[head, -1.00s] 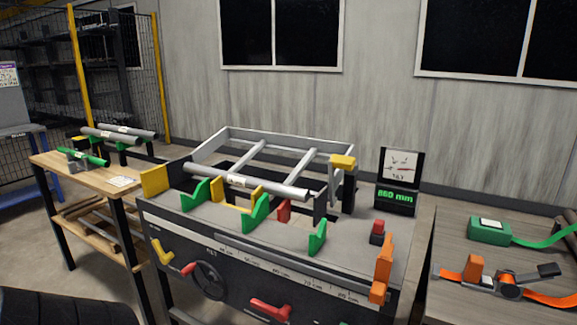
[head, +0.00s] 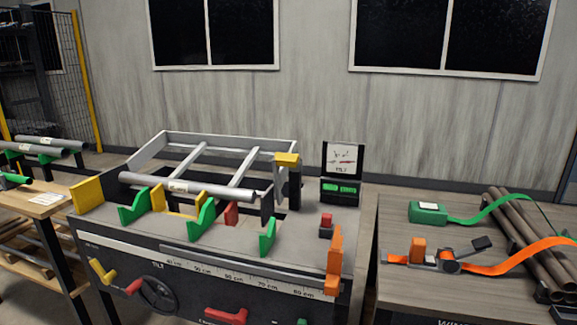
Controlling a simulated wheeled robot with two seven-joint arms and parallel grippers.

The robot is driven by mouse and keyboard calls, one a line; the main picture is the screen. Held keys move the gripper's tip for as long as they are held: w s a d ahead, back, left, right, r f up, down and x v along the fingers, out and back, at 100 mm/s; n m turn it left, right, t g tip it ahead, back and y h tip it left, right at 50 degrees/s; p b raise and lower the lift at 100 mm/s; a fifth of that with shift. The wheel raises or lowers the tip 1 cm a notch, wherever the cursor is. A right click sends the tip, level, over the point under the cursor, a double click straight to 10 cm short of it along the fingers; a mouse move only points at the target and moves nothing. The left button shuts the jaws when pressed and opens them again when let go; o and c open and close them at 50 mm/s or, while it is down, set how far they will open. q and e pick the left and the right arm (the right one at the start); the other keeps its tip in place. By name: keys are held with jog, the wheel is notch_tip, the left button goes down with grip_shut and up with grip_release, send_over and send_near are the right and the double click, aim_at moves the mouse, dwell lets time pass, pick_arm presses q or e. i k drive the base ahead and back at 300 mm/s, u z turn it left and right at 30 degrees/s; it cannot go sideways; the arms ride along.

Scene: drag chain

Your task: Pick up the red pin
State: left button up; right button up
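Several red parts show on the grey bench machine (head: 290,240), and I cannot tell which is the red pin. A small red upright piece (head: 231,213) stands behind the green V-shaped supports. A red block on a dark base (head: 326,220) sits at the right of the top. A red handle (head: 226,316) is on the front panel, cut by the bottom edge, and a smaller red grip (head: 133,287) is by the handwheel. Neither gripper is in view.
A grey tube (head: 185,188) lies across the machine top. Another wooden table (head: 35,205) with tubes is at left.

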aim_at(326, 218)
jog(key=k, duration=0.3)
jog(key=u, duration=1.05)
jog(key=i, duration=1.05)
jog(key=z, duration=0.5)
